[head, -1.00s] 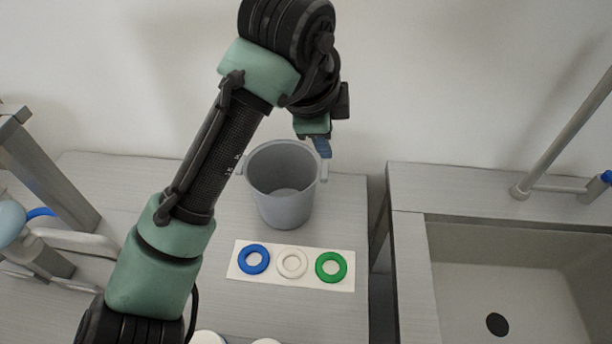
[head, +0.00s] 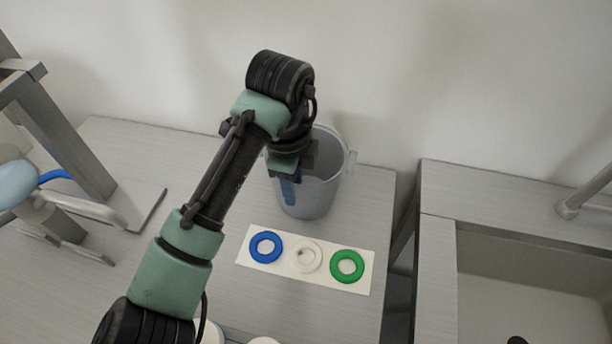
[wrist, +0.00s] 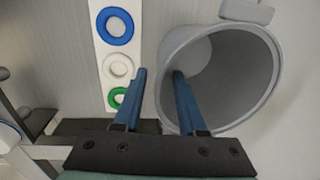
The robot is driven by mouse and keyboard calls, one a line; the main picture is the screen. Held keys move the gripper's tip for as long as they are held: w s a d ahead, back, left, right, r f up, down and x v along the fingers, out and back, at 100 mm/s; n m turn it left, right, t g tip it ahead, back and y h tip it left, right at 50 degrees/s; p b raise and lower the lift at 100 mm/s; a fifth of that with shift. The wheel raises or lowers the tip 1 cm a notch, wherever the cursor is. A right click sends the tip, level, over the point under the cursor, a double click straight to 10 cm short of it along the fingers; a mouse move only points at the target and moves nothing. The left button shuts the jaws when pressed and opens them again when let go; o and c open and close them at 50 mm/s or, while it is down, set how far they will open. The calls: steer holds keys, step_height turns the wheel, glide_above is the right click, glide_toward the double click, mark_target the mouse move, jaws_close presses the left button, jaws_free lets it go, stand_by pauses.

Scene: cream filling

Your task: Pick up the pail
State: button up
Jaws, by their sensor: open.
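The grey pail (head: 325,185) stands upright on the grey table, with small lugs at its rim. In the wrist view the pail (wrist: 262,95) shows its open mouth at the right. My gripper (head: 290,193) is at the pail's left side in the head view, pointing down, its blue fingers overlapping the pail. In the wrist view my gripper (wrist: 160,73) is open, with the pail's near wall showing between its fingers. One finger overlaps the mouth and the other is outside. Contact cannot be told.
A white strip (head: 240,255) in front of the pail carries a blue ring (head: 266,247), a white ring (head: 306,257) and a green ring (head: 347,266). A sink (head: 540,290) is at the right beyond a gap. A grey stand (head: 60,140) is at the left.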

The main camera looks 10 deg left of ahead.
steer(key=shift+w+f, duration=0.15)
steer(key=shift+f, duration=1.2)
jaws_close()
steer(key=shift+r, duration=0.1)
